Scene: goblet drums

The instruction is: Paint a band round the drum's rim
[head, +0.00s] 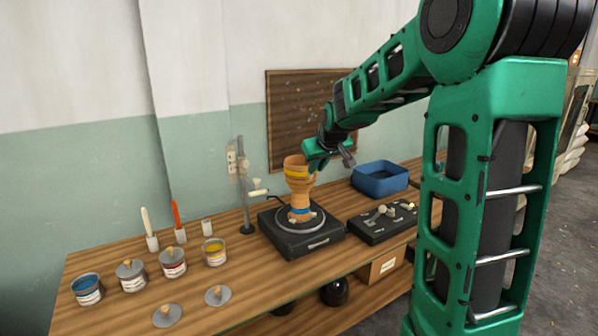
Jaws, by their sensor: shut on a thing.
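The drum (299,190) is an orange-brown goblet shape standing upright on the round plate of a black turntable (301,239). A yellow band (297,173) shows below its rim, and a blue band (300,211) near its foot. My gripper (322,158) is at the upper right of the drum, close to its rim. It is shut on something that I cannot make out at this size. I cannot tell whether it touches the drum. An open tin of yellow paint (214,252) stands left of the turntable. A white-handled brush (147,229) and a red-handled brush (177,221) stand in small holders.
A third holder (207,227) looks empty. A blue paint tin (88,288), two other tins and two loose lids lie at left. A metal stand (242,185) rises left of the drum. A blue tray (380,179) and a black control box (383,221) are at right.

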